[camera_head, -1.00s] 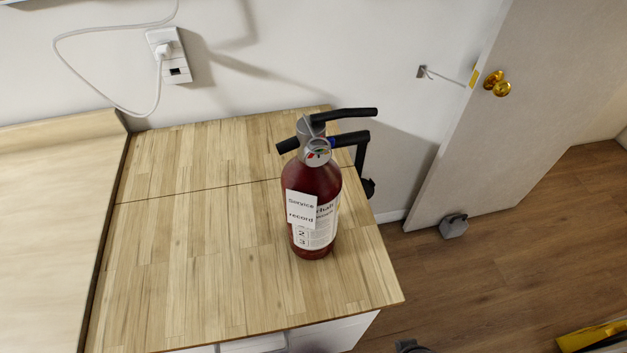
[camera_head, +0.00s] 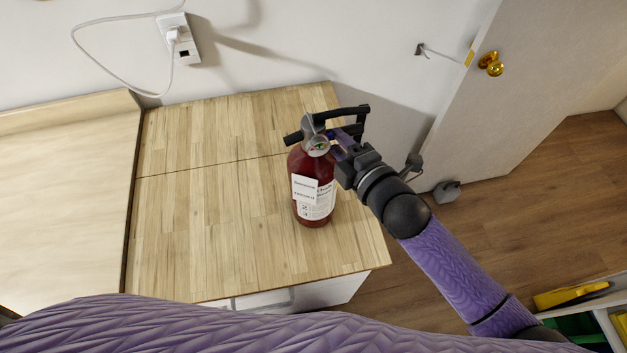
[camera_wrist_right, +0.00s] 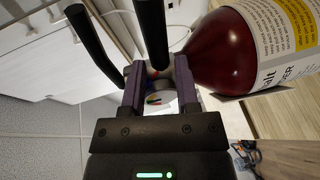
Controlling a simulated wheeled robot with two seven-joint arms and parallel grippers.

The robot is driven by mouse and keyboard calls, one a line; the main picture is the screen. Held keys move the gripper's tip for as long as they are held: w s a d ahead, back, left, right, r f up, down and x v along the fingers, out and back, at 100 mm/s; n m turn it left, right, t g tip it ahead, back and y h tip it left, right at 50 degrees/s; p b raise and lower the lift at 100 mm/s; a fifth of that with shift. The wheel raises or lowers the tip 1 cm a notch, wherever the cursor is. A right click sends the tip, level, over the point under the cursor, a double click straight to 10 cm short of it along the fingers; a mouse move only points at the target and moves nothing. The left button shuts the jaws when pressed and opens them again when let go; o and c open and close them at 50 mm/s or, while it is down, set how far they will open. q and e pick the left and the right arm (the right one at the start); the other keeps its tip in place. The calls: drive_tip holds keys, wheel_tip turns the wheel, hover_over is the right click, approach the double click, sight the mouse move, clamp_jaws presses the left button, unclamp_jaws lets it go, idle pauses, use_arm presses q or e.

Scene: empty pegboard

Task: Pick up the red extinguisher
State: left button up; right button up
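The red extinguisher (camera_head: 314,180) stands upright on the wooden countertop, with black handle levers and white labels. My right gripper (camera_head: 342,147) is at its neck, just below the levers, coming in from the right. In the right wrist view, the two fingers (camera_wrist_right: 160,85) lie on either side of the valve, with the round gauge showing between them and little gap left. The gripper looks shut on the neck; the contact itself is partly hidden. The red body (camera_wrist_right: 228,50) also shows at the upper right there. My left gripper is not in view.
The wooden countertop (camera_head: 210,235) is otherwise clear. A wall outlet (camera_head: 179,40) with a white cable is behind it. To the right are an open door (camera_head: 500,110), a grey doorstop (camera_head: 447,191) on the floor, and a shelf with yellow and green items (camera_head: 585,300).

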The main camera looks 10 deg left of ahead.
drive_tip(key=x, duration=0.3)
drive_tip(key=shift+w+a, duration=0.1)
drive_tip(key=shift+w, duration=0.2)
drive_tip(key=shift+s, duration=0.1)
clamp_jaws()
idle(0.9)
drive_tip(key=shift+r, duration=0.25)
